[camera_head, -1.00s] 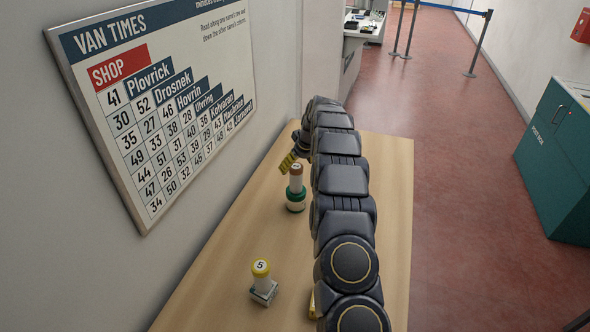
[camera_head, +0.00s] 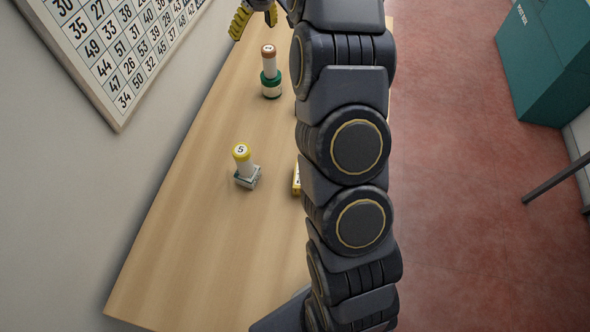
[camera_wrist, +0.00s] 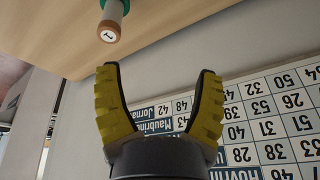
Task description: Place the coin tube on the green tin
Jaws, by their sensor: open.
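A white coin tube (camera_head: 269,65) with a brown cap stands upright on the green tin (camera_head: 271,88), which has a pale label band. In the wrist view the tube (camera_wrist: 109,33) shows its brown end marked 1, with a bit of the green tin (camera_wrist: 123,3) beyond it. My gripper (camera_head: 254,22) is at the top edge of the head view, behind the tube and apart from it. In the wrist view my gripper (camera_wrist: 158,75) has its two yellow fingers spread, with nothing between them.
A yellow object (camera_head: 297,180) is mostly hidden behind my arm. The number board (camera_head: 125,55) hangs on the wall at left. The table's (camera_head: 210,265) near part is clear.

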